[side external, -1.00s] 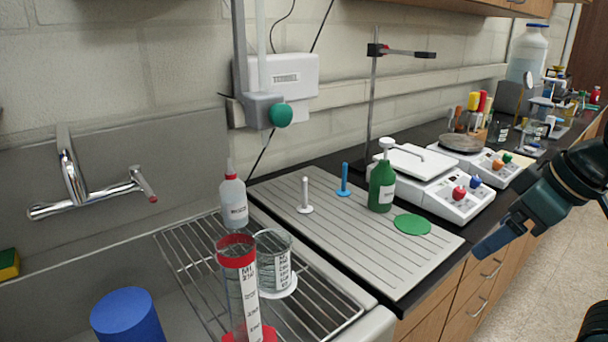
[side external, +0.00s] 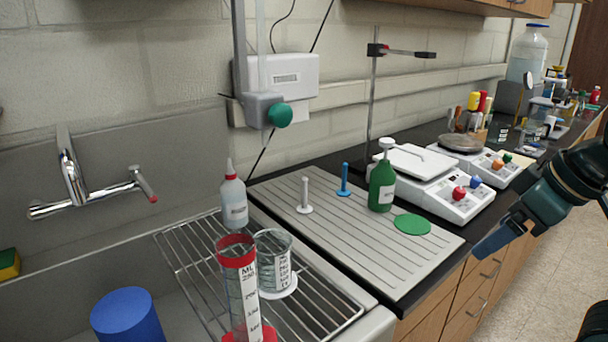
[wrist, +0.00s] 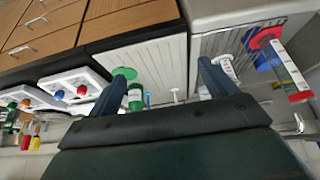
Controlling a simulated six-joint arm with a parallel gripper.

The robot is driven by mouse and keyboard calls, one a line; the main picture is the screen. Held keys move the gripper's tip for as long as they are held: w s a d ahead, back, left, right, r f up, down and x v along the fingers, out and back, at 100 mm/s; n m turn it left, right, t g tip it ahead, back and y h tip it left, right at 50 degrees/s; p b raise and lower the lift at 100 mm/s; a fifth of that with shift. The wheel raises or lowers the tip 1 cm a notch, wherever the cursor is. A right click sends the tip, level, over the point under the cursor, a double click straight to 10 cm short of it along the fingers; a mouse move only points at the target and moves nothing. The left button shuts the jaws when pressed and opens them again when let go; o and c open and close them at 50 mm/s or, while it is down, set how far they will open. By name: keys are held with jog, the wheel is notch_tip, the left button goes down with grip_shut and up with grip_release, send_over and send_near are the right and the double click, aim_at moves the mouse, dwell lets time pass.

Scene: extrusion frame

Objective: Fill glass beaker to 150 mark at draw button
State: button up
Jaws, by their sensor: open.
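The glass beaker (side external: 273,264) stands upright on a white disc on the wire rack over the sink, just behind a tall red-rimmed graduated cylinder (side external: 241,287). Its printed scale faces the camera; I cannot make out a liquid level. A round green button (side external: 280,114) sits on the grey dispenser housing on the wall, above and behind the beaker. My gripper (side external: 487,246) is at the right edge of the side view, over the counter's front edge, far from both. In the wrist view my gripper (wrist: 158,80) is open, with nothing between its blue fingers.
A grey ribbed board (side external: 340,230) lies right of the sink, with pegs, a green bottle (side external: 382,184) and a green disc (side external: 412,224). Hotplates stand further right. A blue cylinder (side external: 127,316) is in the sink.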

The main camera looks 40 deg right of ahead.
jog(key=shift+r, duration=0.1)
jog(key=c, duration=0.6)
jog(key=shift+w+a+r+n, duration=0.3)
jog(key=shift+w+r, duration=0.05)
jog(key=shift+r, duration=0.05)
jog(key=c, duration=0.7)
jog(key=w+a+r+n+y, duration=0.1)
jog(key=w+a+r+n, duration=0.1)
jog(key=r, duration=0.2)
jog(key=w+a+r+n+y, duration=0.1)
jog(key=w+a+r+n, duration=0.1)
jog(key=w+a+r, duration=0.1)
jog(key=w+a+r+n, duration=0.2)
jog(key=r+n, duration=0.1)
jog(key=r, duration=0.1)
jog(key=shift+w+a+r+t+y, duration=0.3)
jog(key=shift+a+r+y, duration=0.05)
jog(key=shift+r+y, duration=0.05)
grip_shut()
jog(key=w+a+r+n+y, duration=0.1)
jog(key=w+a+r+n, duration=0.4)
jog(key=a+r+n, duration=0.2)
notch_tip(320, 180, up, 3)
jog(key=shift+w+a+n+y, duration=0.2)
jog(key=shift+a+n+y, duration=0.15)
jog(key=shift+n, duration=0.75)
jog(key=shift+d, duration=0.1)
